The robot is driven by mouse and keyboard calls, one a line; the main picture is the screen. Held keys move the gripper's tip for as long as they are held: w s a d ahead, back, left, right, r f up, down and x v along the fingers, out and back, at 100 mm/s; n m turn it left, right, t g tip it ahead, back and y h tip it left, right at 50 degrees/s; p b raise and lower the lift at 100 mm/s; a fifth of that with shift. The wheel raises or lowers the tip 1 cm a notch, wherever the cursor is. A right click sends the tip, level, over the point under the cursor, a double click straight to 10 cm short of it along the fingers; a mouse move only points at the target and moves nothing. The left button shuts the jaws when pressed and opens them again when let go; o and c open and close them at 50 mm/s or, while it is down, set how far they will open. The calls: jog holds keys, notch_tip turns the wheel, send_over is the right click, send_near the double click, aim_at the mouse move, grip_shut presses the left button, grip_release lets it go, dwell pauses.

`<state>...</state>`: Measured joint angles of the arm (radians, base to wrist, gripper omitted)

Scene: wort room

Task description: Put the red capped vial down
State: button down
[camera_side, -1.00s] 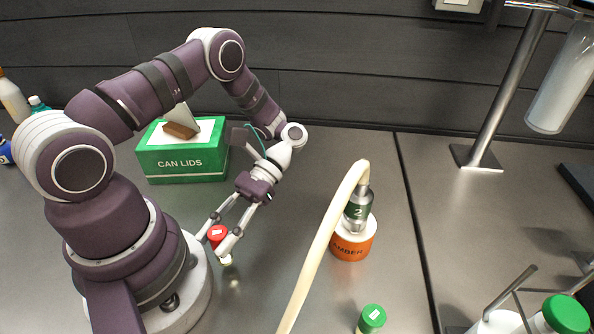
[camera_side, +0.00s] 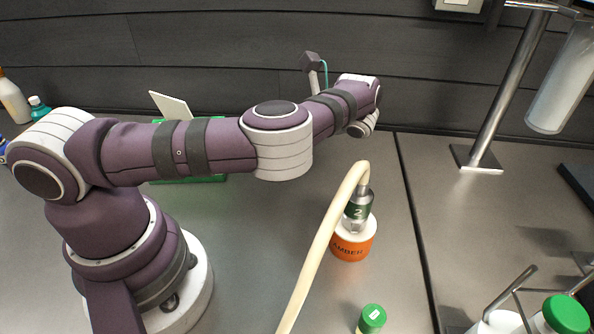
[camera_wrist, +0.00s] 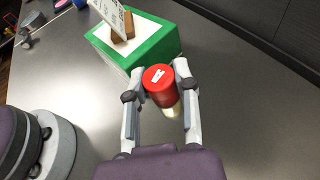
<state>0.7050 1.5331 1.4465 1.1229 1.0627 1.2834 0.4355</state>
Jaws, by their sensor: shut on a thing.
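The red capped vial (camera_wrist: 159,87) shows in the wrist view between the two fingers of my gripper (camera_wrist: 160,82). Its red cap carries a white label, and a pale body shows below it. My gripper is shut on the vial. The vial is seen at the near corner of the green box, with bare bench around it; whether its base touches the bench cannot be told. In the side view my arm hides the gripper and the vial.
The green can-lids box (camera_wrist: 155,42), with a card in a wooden holder on top, stands beyond the vial. A green capped vial (camera_side: 372,318) is at the front.

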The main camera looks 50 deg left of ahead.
notch_tip(320, 180, down, 8)
jog(key=shift+w+r, duration=0.1)
jog(key=shift+r, duration=0.1)
jog(key=c, duration=0.8)
grip_release()
jog(key=shift+c, duration=0.2)
